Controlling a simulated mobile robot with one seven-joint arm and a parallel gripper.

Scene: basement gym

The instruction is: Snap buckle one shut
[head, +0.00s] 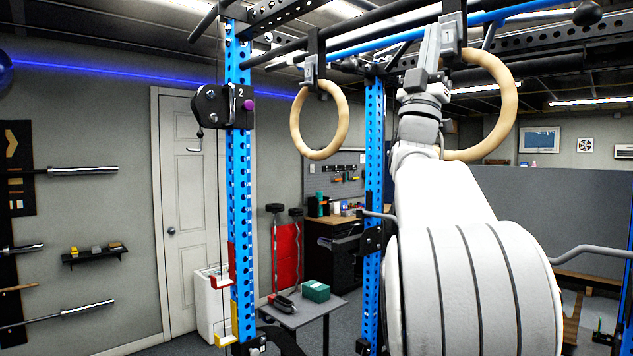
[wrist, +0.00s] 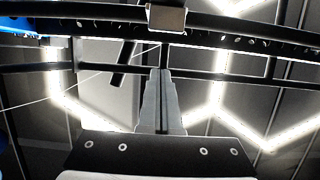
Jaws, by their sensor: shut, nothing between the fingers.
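Buckle one is a grey plate marked "1" (head: 449,36) on a dark strap at the top of the head view, above the right wooden ring (head: 505,110). My gripper (head: 432,32) points up just left of the plate and overlaps its edge in the picture; I cannot tell whether they touch. In the wrist view my gripper's fingers (wrist: 163,72) are together with nothing between them. A pale square plate (wrist: 167,18), probably the buckle, shows beyond the fingertips. Whether the buckle's lever is open or shut is too small to tell.
A second wooden ring (head: 320,120) hangs to the left from its own buckle (head: 309,72). Blue rack uprights (head: 239,190) and dark overhead bars (head: 345,28) surround the rings. A small table (head: 310,316) holds a green box (head: 316,291).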

